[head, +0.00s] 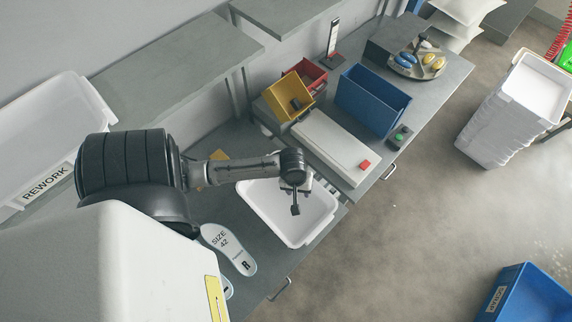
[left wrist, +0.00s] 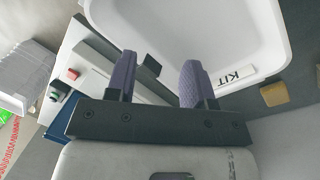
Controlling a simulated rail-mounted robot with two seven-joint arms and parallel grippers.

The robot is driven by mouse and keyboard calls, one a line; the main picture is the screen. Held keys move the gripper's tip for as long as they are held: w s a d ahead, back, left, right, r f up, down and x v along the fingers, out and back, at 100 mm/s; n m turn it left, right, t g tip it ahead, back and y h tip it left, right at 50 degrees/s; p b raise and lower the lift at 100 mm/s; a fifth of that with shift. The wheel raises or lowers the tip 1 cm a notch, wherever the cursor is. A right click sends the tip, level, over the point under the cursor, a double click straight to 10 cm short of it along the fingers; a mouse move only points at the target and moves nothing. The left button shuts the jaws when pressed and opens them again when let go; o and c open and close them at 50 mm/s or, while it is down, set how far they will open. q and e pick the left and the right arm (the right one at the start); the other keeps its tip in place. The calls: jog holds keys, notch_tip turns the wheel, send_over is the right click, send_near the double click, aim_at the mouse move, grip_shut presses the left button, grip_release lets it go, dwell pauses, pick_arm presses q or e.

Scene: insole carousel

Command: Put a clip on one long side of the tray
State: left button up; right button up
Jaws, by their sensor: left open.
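The white tray (head: 318,222) lies on the grey bench in the middle of the head view. In the left wrist view its white floor and rim (left wrist: 190,28) fill the top, with a KIT label (left wrist: 236,76) on one side. My left gripper (head: 298,190) is over the tray, pointing down; its purple fingers (left wrist: 156,80) are spread with nothing gripped between them. A small black piece (left wrist: 152,65) shows at the tray's edge between the fingers, and another dark piece (left wrist: 250,94) near the label; I cannot tell whether either is a clip. My right gripper is not visible.
Behind the tray stand a long white box (head: 325,143) with a red button, a yellow bin (head: 280,98), a red bin (head: 318,75) and a blue bin (head: 372,100). Insoles (head: 228,245) lie left of the tray. A REWORK tub (head: 75,105) stands far left.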

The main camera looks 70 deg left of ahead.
pick_arm(q)
jog(key=s+d+r+m+t+y, duration=0.1)
jog(key=s+d+r+m+t, duration=0.1)
jog(key=s+d+r+m, duration=0.6)
jog(key=d+m, duration=0.3)
jog(key=m, duration=0.3)
jog(key=shift+r, duration=0.35)
